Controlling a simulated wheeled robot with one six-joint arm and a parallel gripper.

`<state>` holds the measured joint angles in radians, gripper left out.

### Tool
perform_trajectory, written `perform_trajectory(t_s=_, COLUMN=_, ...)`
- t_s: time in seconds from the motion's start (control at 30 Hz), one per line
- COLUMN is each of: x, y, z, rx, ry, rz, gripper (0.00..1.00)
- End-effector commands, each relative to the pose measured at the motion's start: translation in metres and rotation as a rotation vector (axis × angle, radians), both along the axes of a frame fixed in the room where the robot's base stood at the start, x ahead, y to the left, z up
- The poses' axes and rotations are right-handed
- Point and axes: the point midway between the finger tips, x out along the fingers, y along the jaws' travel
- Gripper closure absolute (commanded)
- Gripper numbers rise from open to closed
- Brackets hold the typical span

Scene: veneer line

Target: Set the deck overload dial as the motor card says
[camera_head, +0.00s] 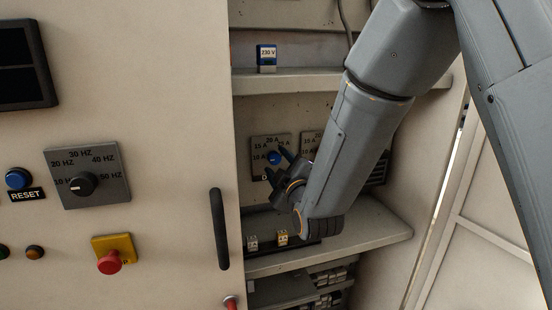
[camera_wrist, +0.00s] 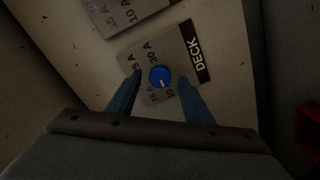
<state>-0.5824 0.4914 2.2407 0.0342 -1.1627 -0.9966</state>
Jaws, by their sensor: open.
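The deck overload dial's blue knob (camera_head: 274,158) sits on a grey plate inside the open cabinet. In the wrist view the blue knob (camera_wrist: 160,77) is on a plate marked in amps, beside the black DECK label (camera_wrist: 197,52). Its white mark points toward the bottom of that view, seemingly near 10 A. My gripper (camera_head: 277,164) is at the dial, partly covering its plate. In the wrist view my gripper (camera_wrist: 160,78) is open, one finger on each side of the knob. Contact with it cannot be told. No motor card can be made out.
A second amp dial plate (camera_head: 308,144) is just right, partly behind my arm. A shelf (camera_head: 345,243) lies below, with small terminal blocks (camera_head: 282,238). A 230 V block (camera_head: 266,57) stands on the upper shelf. The cabinet front at left carries a HZ dial (camera_head: 88,173) and a handle (camera_head: 219,229).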

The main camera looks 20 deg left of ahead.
Motion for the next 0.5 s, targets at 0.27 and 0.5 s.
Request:
perform_trajectory(t_s=0.27, x=0.015, y=0.009, z=-0.001, rx=0.000, ry=0.002, rz=0.000, gripper=0.54)
perform_trajectory(t_s=0.5, x=0.015, y=0.009, z=-0.001, rx=0.000, ry=0.002, rz=-0.001, gripper=0.57)
